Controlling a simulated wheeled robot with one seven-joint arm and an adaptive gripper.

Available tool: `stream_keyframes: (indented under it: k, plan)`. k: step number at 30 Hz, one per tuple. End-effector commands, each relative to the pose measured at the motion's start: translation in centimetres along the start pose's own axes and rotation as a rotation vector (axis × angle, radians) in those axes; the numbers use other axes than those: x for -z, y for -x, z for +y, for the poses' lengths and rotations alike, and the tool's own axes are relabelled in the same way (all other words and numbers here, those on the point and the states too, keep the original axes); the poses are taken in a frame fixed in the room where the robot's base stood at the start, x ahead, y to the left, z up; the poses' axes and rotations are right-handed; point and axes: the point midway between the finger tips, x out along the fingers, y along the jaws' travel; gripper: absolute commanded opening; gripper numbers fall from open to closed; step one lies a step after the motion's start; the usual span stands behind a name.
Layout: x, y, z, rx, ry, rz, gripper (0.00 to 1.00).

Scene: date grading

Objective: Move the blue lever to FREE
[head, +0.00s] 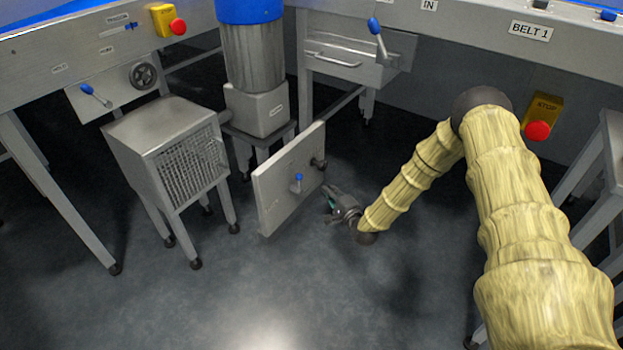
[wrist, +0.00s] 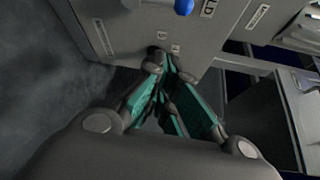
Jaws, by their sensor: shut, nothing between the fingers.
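In the wrist view a blue knob (wrist: 183,6) is cut off by the top edge, on a grey panel (wrist: 120,22) with small labels. One label partly reads "LD"; I cannot read FREE anywhere. My gripper (head: 332,203) is shut and empty, just right of the panel in the head view. Its green-padded fingers (wrist: 168,72) lie below the knob in the wrist view, apart from it. Whether the fingertips touch the panel is unclear.
Other blue levers show on the left machine (head: 95,95) and by the drawer (head: 377,35). A grey mesh-sided box on legs (head: 150,140) stands left of the panel. Red stop buttons (head: 177,26) (head: 538,131) are on the frames. The floor (head: 300,290) in front is clear.

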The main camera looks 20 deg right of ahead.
Motion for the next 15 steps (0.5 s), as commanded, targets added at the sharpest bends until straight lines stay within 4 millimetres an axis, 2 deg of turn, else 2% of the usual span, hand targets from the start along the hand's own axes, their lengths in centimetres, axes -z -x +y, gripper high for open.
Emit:
stream_keyframes:
  k: [4,15]
  plan:
    - [0.59,-0.35,-0.67,0.024,-0.019,0.002,0.00]
    - [0.51,-0.86,-0.52,0.021,-0.018,0.001,0.00]
